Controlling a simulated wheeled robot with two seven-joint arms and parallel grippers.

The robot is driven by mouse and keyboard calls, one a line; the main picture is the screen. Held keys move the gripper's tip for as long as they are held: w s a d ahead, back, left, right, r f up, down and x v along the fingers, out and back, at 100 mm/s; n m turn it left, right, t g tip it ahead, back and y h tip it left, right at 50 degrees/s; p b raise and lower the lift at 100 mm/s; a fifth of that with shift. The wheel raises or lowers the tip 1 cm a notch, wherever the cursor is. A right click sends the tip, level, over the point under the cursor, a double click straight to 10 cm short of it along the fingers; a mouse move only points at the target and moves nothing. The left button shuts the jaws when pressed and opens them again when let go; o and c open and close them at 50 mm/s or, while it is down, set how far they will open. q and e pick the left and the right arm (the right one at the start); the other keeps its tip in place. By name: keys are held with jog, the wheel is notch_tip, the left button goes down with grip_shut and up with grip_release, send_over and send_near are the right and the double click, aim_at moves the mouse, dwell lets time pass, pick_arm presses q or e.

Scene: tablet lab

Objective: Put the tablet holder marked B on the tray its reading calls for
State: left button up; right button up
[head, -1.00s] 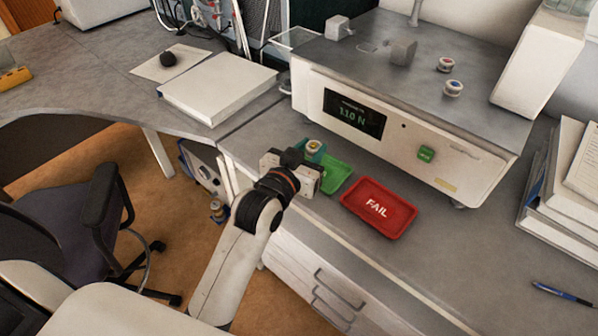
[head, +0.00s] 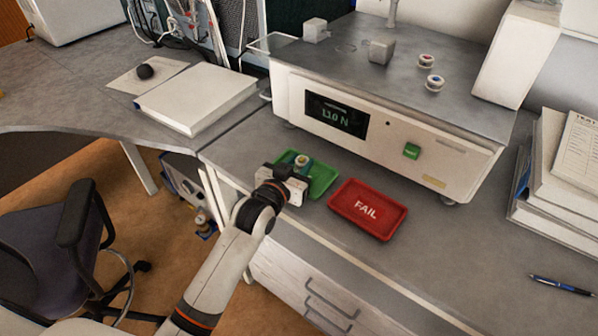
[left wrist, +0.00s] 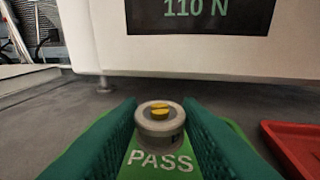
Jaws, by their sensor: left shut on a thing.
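A round pale tablet holder with yellow tablets on top (left wrist: 160,114) sits between the green fingers of my left gripper (left wrist: 161,125). In the head view the left gripper (head: 300,165) is shut on this holder (head: 302,159), at the green tray (head: 322,182). The tray's word PASS shows just below the holder in the left wrist view (left wrist: 160,160). I cannot tell whether the holder touches the tray. Its letter is not readable. The tester's display (head: 336,115) reads 110 N, clearest in the left wrist view (left wrist: 200,12). The red FAIL tray (head: 368,208) lies to the right, empty.
The tester (head: 450,165) stands close behind the trays. A pen (head: 560,285) and binders (head: 545,205) are at the right.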

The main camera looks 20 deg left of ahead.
pick_arm(q)
jog(key=shift+f, duration=1.35)
jog(key=o, duration=1)
jog(key=shift+f, duration=0.15)
jog(key=shift+s+r, duration=0.15)
jog(key=shift+r, duration=0.05)
jog(key=v, duration=1.1)
jog(key=shift+s+b, duration=0.35)
jog(key=shift+b, duration=0.1)
jog(key=shift+a, duration=0.1)
